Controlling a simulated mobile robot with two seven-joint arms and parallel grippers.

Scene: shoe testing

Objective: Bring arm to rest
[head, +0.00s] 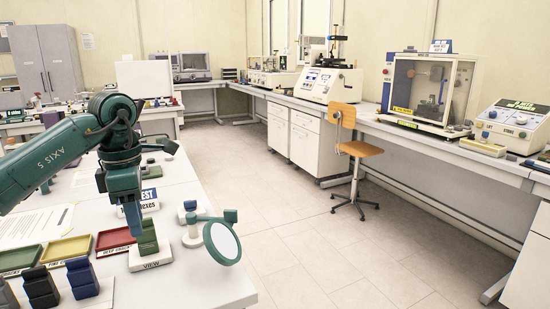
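My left arm comes in from the left, and my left gripper (133,228) points down over the white table at the lower left. Its fingers are seen edge-on, so the gap between them does not show. A green block (148,241) stands on a white stand marked VIEW (151,260), just right of the fingertips. I cannot tell whether the fingers touch it. My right gripper is not in view.
A round magnifier (222,243) stands right of the block. Yellow (66,249), red (115,238) and green (20,259) trays lie to the left, with several coloured blocks in front. A wooden chair (358,149) stands on open floor.

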